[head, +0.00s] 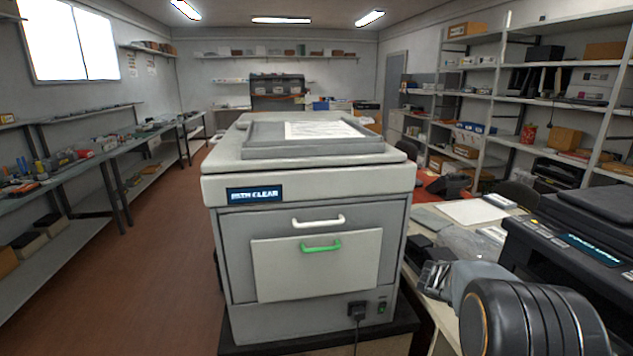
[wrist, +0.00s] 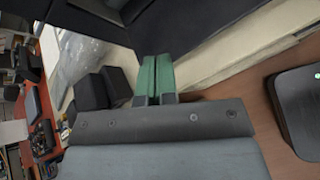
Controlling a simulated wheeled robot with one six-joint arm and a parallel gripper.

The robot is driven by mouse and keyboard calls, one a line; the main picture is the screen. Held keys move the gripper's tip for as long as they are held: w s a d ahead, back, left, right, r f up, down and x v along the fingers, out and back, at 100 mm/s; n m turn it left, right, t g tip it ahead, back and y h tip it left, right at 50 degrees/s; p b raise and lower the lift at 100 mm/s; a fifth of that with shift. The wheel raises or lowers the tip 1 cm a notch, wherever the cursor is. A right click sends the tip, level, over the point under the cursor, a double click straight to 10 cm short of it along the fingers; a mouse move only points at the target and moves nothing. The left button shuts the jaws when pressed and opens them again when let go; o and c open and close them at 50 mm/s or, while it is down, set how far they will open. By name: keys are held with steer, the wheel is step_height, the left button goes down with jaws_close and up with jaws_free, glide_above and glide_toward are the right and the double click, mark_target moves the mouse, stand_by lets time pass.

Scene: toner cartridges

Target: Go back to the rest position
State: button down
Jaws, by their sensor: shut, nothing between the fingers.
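My gripper shows in the wrist view (wrist: 157,78) with its two green fingers together, shut and empty. In the head view my arm (head: 530,318) reaches in from the lower right, over the edge of the side bench, and hides part of it. The grey printer (head: 235,260) stands in the middle of the head view.
A black printer (head: 575,240) stands at the right on the bench (head: 428,217), close to my arm. Dark blocks (wrist: 92,92) lie near the fingers in the wrist view. Shelves line the right wall, and a long workbench (head: 75,160) the left. The brown floor (head: 150,250) between is clear.

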steer(key=s+a+r+m+t+y+p, duration=0.1)
steer(key=s+a+r+m+y, duration=0.1)
steer(key=a, duration=0.6)
steer(key=s+a+r+m+y, duration=0.2)
steer(key=s+a+m+y, duration=0.3)
steer(key=s+a+m, duration=0.2)
steer(key=s+a+r+m+t+y+p, duration=0.1)
steer(key=s+a+m+y, duration=0.3)
steer(key=s+a, duration=0.4)
steer(key=a, duration=0.3)
steer(key=shift+r+t+p, duration=0.3)
steer(key=shift+r+p, duration=0.05)
steer(key=shift+r, duration=0.05)
